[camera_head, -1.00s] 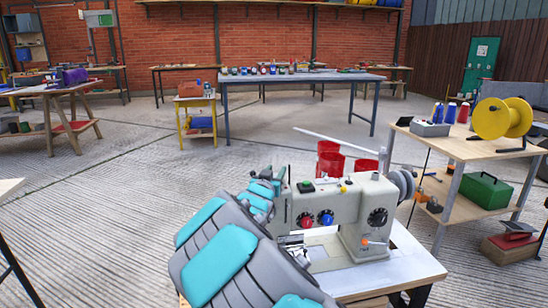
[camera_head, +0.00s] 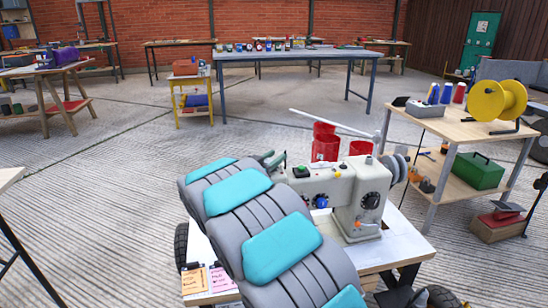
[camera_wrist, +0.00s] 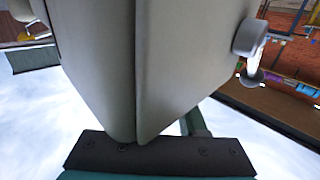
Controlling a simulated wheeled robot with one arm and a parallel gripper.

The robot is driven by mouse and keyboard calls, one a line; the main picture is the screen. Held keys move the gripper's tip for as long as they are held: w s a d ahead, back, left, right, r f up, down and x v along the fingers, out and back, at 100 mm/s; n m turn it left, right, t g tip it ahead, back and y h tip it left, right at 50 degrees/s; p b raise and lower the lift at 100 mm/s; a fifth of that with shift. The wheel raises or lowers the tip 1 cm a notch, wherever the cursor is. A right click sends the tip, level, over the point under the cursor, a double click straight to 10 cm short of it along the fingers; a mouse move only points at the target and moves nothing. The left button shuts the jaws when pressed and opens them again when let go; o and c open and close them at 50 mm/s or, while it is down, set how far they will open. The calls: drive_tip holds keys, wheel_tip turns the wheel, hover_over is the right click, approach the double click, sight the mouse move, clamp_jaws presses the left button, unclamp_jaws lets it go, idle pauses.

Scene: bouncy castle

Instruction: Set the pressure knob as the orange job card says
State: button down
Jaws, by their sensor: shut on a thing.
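A beige sewing machine (camera_head: 345,185) stands on a white-topped table (camera_head: 408,240). A blue knob (camera_head: 321,201) and a black dial (camera_head: 371,200) show on its front. I cannot tell which control is the pressure knob. An orange card (camera_head: 194,281) lies at the table's front left beside a pink card (camera_head: 221,279); their writing is too small to read. My gripper (camera_head: 272,160) is by the machine's left end, mostly hidden behind my arm. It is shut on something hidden. The wrist view shows a beige casing (camera_wrist: 150,70) filling the middle, close up.
Red bins (camera_head: 325,145) stand behind the machine. A wooden table on the right holds a yellow spool (camera_head: 497,100), with a green box (camera_head: 474,171) on its lower shelf. A long blue-grey table (camera_head: 290,54) stands farther back. Open concrete floor lies left and behind.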

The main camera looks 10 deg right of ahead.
sight(266, 163)
drive_tip(key=shift+c, duration=2.3)
unclamp_jaws()
drive_tip(key=shift+b+v, duration=0.4)
drive_tip(key=shift+v, duration=3.5)
drive_tip(key=shift+r, duration=0.1)
